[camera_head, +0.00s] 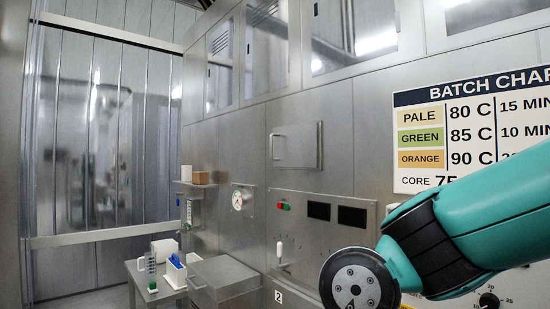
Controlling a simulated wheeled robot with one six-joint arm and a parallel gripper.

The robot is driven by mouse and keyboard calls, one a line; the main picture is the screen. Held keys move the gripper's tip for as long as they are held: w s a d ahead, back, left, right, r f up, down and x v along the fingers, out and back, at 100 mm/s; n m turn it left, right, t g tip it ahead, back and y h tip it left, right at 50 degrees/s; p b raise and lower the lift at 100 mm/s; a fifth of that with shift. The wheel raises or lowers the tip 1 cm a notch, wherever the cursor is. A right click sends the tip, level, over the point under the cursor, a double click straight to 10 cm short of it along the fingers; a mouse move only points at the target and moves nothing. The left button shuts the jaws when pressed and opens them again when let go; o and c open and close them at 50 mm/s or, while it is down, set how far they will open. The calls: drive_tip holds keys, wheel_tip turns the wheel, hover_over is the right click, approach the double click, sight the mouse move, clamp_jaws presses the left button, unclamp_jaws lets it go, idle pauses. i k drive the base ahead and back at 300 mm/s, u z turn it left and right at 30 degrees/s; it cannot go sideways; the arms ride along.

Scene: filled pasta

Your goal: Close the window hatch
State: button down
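A small rectangular metal hatch panel (296,146) is set on the steel wall near the middle of the view. It has a thin upright handle at its left edge and a raised strip along its right edge. It seems to stand a little out from the wall, but I cannot tell how far open it is. I cannot tell for sure that it is the window hatch, as glazed panels (350,35) also line the upper wall. My teal and black arm fills the lower right, well apart from the panel. My gripper is out of the picture.
A batch chart (472,125) hangs at the right. A side table (153,290) with small items stands lower left. A strip curtain (105,140) hangs at left.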

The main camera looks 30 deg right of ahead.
sight(294, 146)
drive_tip(key=u, duration=0.5)
drive_tip(key=i, duration=0.6)
drive_tip(key=u, duration=0.55)
drive_tip(key=i, duration=0.7)
drive_tip(key=z, duration=0.6)
drive_tip(key=i, duration=0.9)
drive_tip(key=z, duration=0.75)
